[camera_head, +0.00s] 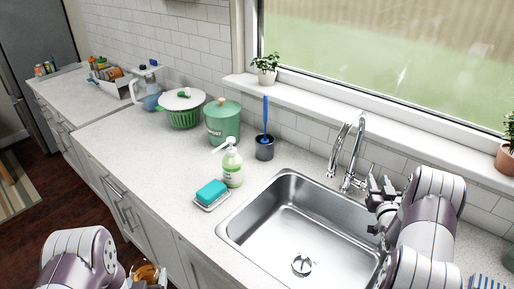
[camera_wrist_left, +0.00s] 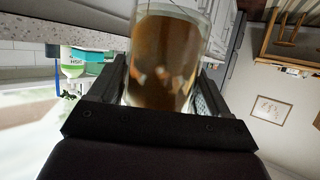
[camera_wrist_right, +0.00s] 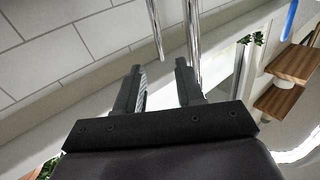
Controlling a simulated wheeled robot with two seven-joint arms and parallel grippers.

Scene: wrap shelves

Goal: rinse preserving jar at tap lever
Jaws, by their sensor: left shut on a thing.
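The preserving jar (camera_wrist_left: 165,55) is clear glass with brown contents. My left gripper (camera_wrist_left: 162,78) is shut on it, with a finger on each side. Part of the jar (camera_head: 148,273) shows at the bottom edge of the head view, left of and in front of the sink. The chrome tap (camera_head: 347,152) stands behind the sink; its lever is small and hard to make out beside my right gripper (camera_head: 374,205). In the right wrist view, my right gripper (camera_wrist_right: 160,72) is open and empty, with chrome tap tubes (camera_wrist_right: 193,35) just beyond its fingers. Contact is not visible.
The steel sink (camera_head: 270,225) is empty. Left of it stand a blue sponge on a dish (camera_head: 212,193), a soap bottle (camera_head: 232,168) and a brush in a dark cup (camera_head: 264,147). Green pots (camera_head: 222,122) stand farther back. The counter's front left is clear.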

